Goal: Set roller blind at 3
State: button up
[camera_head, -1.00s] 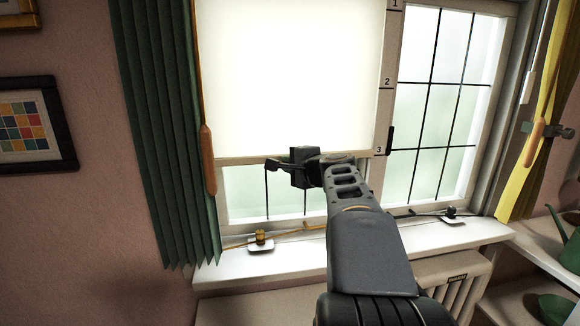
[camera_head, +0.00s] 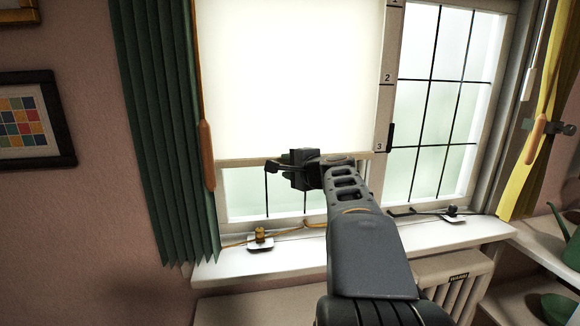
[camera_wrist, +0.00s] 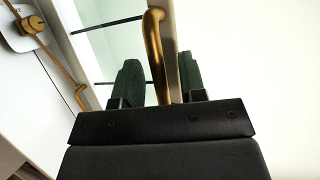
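The white roller blind (camera_head: 285,75) hangs over the left window pane. Its hem bar (camera_head: 235,161) is about level with the 3 on the number scale (camera_head: 385,100), which runs down its right side. My gripper (camera_head: 290,170) is at the hem, near the middle of the pane. In the wrist view, the two green-padded fingers (camera_wrist: 157,85) stand apart. A brass pull (camera_wrist: 154,40) beside the hem runs down between them, with a gap to the left finger. Contact with the right finger cannot be told.
A green curtain (camera_head: 155,130) with a wooden rod (camera_head: 207,155) hangs at left, a yellow curtain (camera_head: 550,110) at right. A brass knob (camera_head: 260,233) and cord lie on the white sill (camera_head: 285,260). A radiator (camera_head: 465,275) and shelf with green items stand at lower right.

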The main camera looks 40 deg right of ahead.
jog(key=shift+s, duration=0.1)
jog(key=s+r, duration=0.2)
jog(key=s, duration=1.1)
jog(key=shift+s+a+r+b, duration=0.2)
jog(key=shift+a+r+b, duration=0.05)
jog(key=shift+a+b, duration=0.1)
